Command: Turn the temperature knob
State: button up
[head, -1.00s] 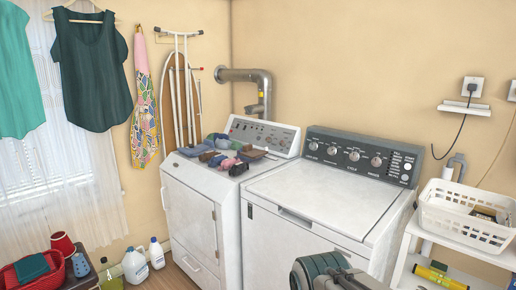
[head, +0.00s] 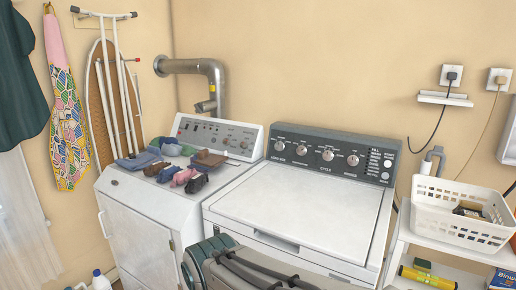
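The washer (head: 300,208) on the right has a dark console (head: 330,158) along its back. The console carries a row of several round silver knobs, among them a far-left knob (head: 279,146), a middle knob (head: 328,155) and a right knob (head: 353,160). Their small labels are mostly too small to read, so I cannot tell which is the temperature knob. Part of my arm shows at the bottom, in front of the washer and well below the console. My gripper is not visible, and nothing touches the knobs.
A white dryer (head: 140,215) stands left of the washer with folded clothes (head: 180,177) on top. A white basket (head: 465,228) sits on a shelf to the right. A metal duct (head: 205,68) runs up the wall behind. The washer lid is clear.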

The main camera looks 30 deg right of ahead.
aim_at(302, 150)
jog(key=z, duration=0.7)
jog(key=i, duration=0.95)
jog(key=z, duration=0.9)
